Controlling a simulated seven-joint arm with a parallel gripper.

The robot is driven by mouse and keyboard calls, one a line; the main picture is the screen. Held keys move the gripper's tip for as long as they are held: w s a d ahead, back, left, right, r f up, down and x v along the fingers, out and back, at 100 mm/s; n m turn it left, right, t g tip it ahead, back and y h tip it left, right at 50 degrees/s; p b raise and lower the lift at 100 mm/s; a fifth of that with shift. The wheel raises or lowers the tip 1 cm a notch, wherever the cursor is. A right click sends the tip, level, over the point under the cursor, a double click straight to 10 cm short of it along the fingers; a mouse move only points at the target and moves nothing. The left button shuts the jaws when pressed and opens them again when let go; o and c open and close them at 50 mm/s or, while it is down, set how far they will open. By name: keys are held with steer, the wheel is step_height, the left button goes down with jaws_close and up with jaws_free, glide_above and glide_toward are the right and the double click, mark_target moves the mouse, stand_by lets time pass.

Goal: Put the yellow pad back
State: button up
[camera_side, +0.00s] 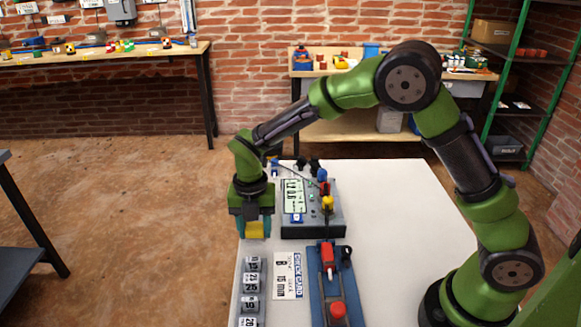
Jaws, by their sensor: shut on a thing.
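My gripper (254,233) points down over the left edge area of the white table (400,215). It is shut on the yellow pad (254,229), which shows between its teal fingers. The pad is mostly hidden by the fingers, and I cannot tell whether it touches the table. My gripper is just left of a grey instrument box (334,222) with a lit display (293,196).
Several grey labelled weights (251,284) stand in a row in front of my gripper. A check card (287,276) lies beside them. A blue plate with a red-handled clamp (328,258) is to its right. The table's right half is clear.

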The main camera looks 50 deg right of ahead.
mark_target(256, 239)
steer(key=shift+f, duration=2.15)
steer(key=o, duration=1)
steer(key=shift+f, duration=0.1)
